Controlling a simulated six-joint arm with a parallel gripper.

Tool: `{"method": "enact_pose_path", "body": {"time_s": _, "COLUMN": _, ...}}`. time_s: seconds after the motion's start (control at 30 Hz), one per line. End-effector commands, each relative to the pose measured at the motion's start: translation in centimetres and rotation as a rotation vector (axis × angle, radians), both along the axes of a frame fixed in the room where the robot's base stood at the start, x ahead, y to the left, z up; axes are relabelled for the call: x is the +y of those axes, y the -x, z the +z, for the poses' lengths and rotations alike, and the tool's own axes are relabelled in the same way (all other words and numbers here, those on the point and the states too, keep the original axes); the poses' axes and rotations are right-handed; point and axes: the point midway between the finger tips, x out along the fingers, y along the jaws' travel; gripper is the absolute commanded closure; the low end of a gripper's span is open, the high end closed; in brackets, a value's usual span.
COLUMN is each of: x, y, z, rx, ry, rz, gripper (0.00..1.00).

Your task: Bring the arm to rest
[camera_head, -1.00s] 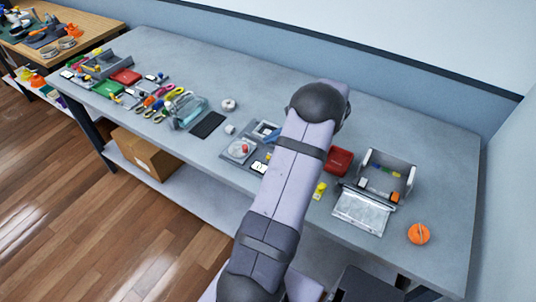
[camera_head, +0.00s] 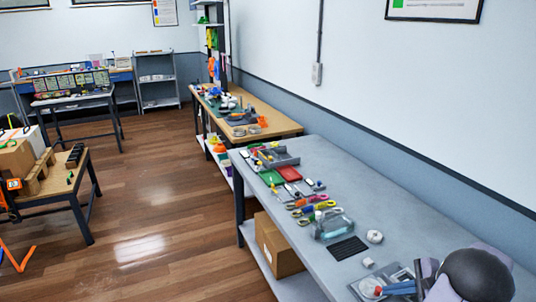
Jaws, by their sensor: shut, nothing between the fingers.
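My arm (camera_head: 470,280) shows only in part at the bottom right corner, as a dark rounded joint and pale lilac link pieces. It stands over the right part of the grey workbench (camera_head: 335,170). My gripper is not in view, so its jaws and what lies near them cannot be seen. A grey tray (camera_head: 372,289) with a round white and red item and a blue item lies just left of the arm, partly cut off by the frame edge.
The grey bench holds a clear case (camera_head: 333,224), a black mat (camera_head: 347,248), a white roll (camera_head: 374,237), several coloured tools and a grey organiser (camera_head: 275,156). A cardboard box (camera_head: 277,247) sits on the lower shelf. A wooden bench (camera_head: 260,112) stands behind.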

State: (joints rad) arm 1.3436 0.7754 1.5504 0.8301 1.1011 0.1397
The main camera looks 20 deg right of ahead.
Motion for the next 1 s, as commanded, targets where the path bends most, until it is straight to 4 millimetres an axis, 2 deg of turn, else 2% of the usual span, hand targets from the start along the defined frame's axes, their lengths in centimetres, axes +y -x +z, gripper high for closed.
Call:
{"method": "enact_pose_path", "body": {"time_s": 0.03, "x": 2.4, "y": -1.7, "z": 0.4, "rx": 0.025, "ry": 0.019, "rz": 0.079, "gripper": 1.0}}
{"method": "enact_pose_path", "body": {"time_s": 0.13, "x": 7.6, "y": -4.1, "z": 1.0, "rx": 0.084, "ry": 0.067, "rz": 0.253, "gripper": 1.0}}
{"method": "enact_pose_path", "body": {"time_s": 0.2, "x": 11.8, "y": -5.3, "z": 1.4, "rx": 0.125, "ry": 0.113, "rz": 0.392, "gripper": 1.0}}
{"method": "enact_pose_path", "body": {"time_s": 0.3, "x": 17.7, "y": -6.0, "z": 1.9, "rx": 0.178, "ry": 0.186, "rz": 0.597, "gripper": 1.0}}
{"method": "enact_pose_path", "body": {"time_s": 0.47, "x": 26.1, "y": -5.2, "z": 2.5, "rx": 0.236, "ry": 0.326, "rz": 0.929, "gripper": 1.0}}
{"method": "enact_pose_path", "body": {"time_s": 0.6, "x": 32.1, "y": -3.1, "z": 2.8, "rx": 0.257, "ry": 0.465, "rz": 1.218, "gripper": 1.0}}
{"method": "enact_pose_path", "body": {"time_s": 0.7, "x": 35.4, "y": -1.1, "z": 2.9, "rx": 0.254, "ry": 0.566, "rz": 1.413, "gripper": 1.0}}
{"method": "enact_pose_path", "body": {"time_s": 0.8, "x": 37.8, "y": 0.9, "z": 2.9, "rx": 0.241, "ry": 0.659, "rz": 1.583, "gripper": 1.0}}
{"method": "enact_pose_path", "body": {"time_s": 1.0, "x": 40.2, "y": 3.5, "z": 2.7, "rx": 0.207, "ry": 0.789, "rz": 1.807, "gripper": 1.0}}
